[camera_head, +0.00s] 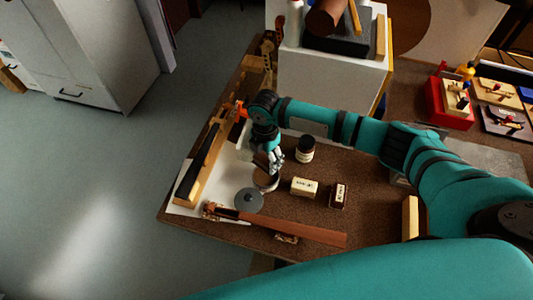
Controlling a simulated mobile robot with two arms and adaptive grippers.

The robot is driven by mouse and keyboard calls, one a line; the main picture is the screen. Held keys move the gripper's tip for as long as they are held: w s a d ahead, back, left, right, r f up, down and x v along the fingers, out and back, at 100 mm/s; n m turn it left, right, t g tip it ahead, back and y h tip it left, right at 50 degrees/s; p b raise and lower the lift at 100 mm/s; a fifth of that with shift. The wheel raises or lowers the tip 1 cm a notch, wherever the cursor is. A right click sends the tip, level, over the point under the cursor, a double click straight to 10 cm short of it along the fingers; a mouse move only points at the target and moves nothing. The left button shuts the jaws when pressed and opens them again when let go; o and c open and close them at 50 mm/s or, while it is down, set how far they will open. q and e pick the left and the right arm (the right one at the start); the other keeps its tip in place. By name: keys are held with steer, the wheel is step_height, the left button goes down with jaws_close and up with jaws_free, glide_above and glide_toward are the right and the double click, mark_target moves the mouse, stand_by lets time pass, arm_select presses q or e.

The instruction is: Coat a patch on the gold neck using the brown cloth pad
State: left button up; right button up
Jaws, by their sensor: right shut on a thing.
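A gold neck (211,172) with a black fingerboard lies lengthwise along the left side of the bench, on a white sheet (233,172). My right gripper (273,168) reaches in from the right and points down, to the right of the neck and apart from it. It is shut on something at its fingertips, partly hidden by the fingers. A round brown and pale thing (267,183) shows right below the fingertips; it looks like the brown cloth pad, but I cannot tell it surely from a dish. My left gripper is not in view.
A reddish-brown neck (290,228) lies along the front. A white block (335,85) stands at the back.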

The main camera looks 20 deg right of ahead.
mark_target(266, 176)
steer(key=shift+f+b, duration=2.9)
steer(key=shift+f, duration=0.15)
steer(key=shift+f, duration=0.4)
steer(key=shift+s+f, duration=0.1)
stand_by(0.4)
step_height(266, 176, up, 7)
steer(key=p, duration=0.7)
stand_by(0.7)
